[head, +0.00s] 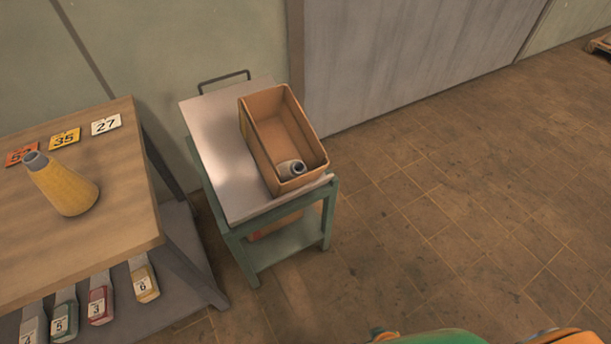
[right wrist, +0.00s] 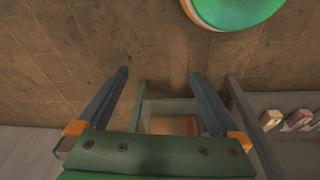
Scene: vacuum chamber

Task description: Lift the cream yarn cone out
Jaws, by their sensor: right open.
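A cone (head: 291,169) lies inside the open cardboard box (head: 313,166), at its near end. Only its pale, greyish end with a dark hole shows clearly, so I cannot be sure that it is the cream yarn cone. The box stands on a metal-topped green cart (head: 205,128). A yellow yarn cone (head: 66,187) with a grey tip stands on the wooden table at the left. My left gripper is not in view.
The cart has a handle (head: 224,80) at the back. A grey panel (head: 400,50) stands behind.

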